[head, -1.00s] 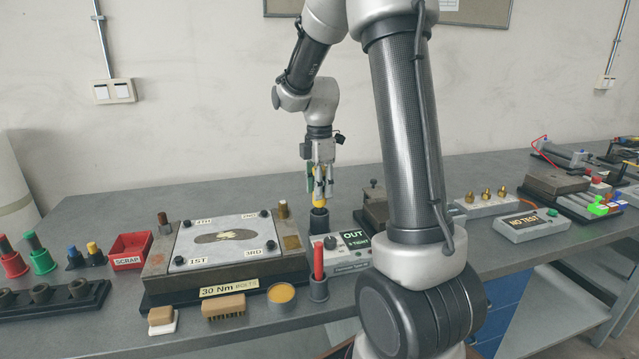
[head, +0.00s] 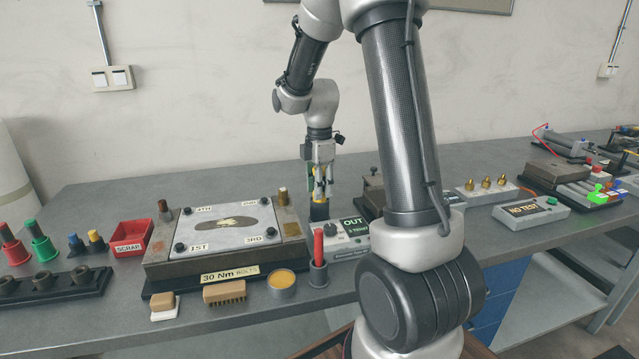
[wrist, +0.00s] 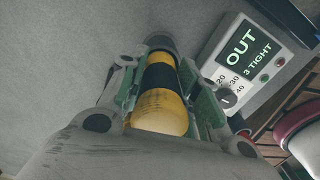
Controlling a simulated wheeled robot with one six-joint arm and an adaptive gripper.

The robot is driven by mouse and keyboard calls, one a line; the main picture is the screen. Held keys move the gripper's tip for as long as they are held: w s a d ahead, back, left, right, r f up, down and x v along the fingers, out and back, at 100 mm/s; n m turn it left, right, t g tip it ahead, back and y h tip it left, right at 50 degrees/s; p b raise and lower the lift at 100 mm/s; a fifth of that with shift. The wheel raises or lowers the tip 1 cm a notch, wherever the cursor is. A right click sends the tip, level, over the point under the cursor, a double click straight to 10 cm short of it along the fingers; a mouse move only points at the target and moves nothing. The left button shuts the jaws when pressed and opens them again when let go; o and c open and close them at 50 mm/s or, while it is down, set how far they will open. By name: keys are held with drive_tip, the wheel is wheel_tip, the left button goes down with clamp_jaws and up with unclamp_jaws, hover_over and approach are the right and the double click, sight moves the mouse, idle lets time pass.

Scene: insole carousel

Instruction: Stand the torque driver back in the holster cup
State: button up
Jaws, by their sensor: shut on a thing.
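The torque driver (wrist: 160,105) is yellow with a black band. My gripper (head: 320,188) is shut on it, with fingers on both sides of its body in the wrist view. In the head view the driver (head: 319,190) is upright beneath the wrist, partly covered by the fingers. A dark cup-like piece (head: 319,211), seemingly the holster cup, is directly below it, behind the control box. In the wrist view the driver's far end meets a dark grey round piece (wrist: 159,41). I cannot tell whether the tip is inside the cup or how deep.
The control box (head: 349,241) reading "OUT 3 TIGHT" stands close to the right. The bolted-plate fixture (head: 225,270) is to the left. A red marker (head: 318,246) stands in a grey holder in front. Bench behind the cup is clear.

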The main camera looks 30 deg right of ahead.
drive_tip(key=o, duration=1.2)
wheel_tip(320, 180, up, 12)
drive_tip(key=shift+f, duration=0.1)
drive_tip(key=shift+m, duration=1)
drive_tip(key=s+a+r+m+t, duration=0.1)
drive_tip(key=s+m, duration=0.4)
drive_tip(key=s, duration=0.3)
drive_tip(key=s+a+r+m+t, duration=0.1)
drive_tip(key=s+a+m+t, duration=0.1)
drive_tip(key=s+m, duration=0.2)
drive_tip(key=s+a+r+m+t, duration=0.1)
drive_tip(key=s+m, duration=0.4)
drive_tip(key=s, duration=0.6)
drive_tip(key=shift+s+a+m, duration=0.3)
drive_tip(key=shift+s+a, duration=0.05)
drive_tip(key=shift+a, duration=0.2)
